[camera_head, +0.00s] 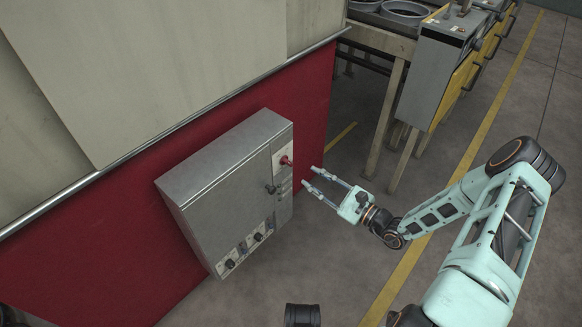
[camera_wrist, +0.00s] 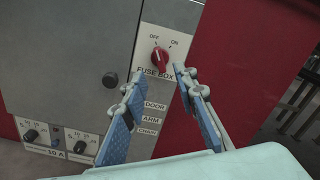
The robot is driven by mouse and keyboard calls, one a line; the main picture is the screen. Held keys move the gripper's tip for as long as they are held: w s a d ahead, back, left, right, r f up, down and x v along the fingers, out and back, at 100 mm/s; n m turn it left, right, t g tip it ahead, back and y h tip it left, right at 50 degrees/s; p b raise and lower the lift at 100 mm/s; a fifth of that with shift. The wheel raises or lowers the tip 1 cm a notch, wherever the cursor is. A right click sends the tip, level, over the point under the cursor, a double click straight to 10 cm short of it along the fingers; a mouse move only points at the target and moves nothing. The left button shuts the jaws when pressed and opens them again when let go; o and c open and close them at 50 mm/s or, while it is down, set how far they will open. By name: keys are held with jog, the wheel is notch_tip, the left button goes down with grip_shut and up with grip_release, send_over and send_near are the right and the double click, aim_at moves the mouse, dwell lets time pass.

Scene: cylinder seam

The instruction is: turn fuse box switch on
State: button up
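The fuse box (camera_head: 225,190) is a grey metal cabinet on a red wall panel. Its red rotary switch (camera_head: 286,160) is at the upper right of the front. In the wrist view the red switch (camera_wrist: 160,59) sits on a white plate marked OFF, ON and FUSE BOX; its pointer seems to be up toward OFF. My gripper (camera_head: 308,176) is open and empty, its fingers pointing at the cabinet front, just right of and a little below the switch. In the wrist view my gripper's fingertips (camera_wrist: 159,74) lie apart below the switch, which shows between and above them.
A dark round knob (camera_wrist: 110,80) is on the cabinet door, near the switch. Several small dials (camera_head: 245,248) line the lower front. A grey and yellow machine (camera_head: 435,75) stands at the upper right. The floor (camera_head: 330,255) in front of the cabinet is mostly clear.

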aim_at(290, 164)
jog(key=b+x, duration=0.1)
jog(key=x, duration=0.8)
jog(key=shift+b, duration=0.35)
jog(key=shift+c, duration=0.4)
grip_shut()
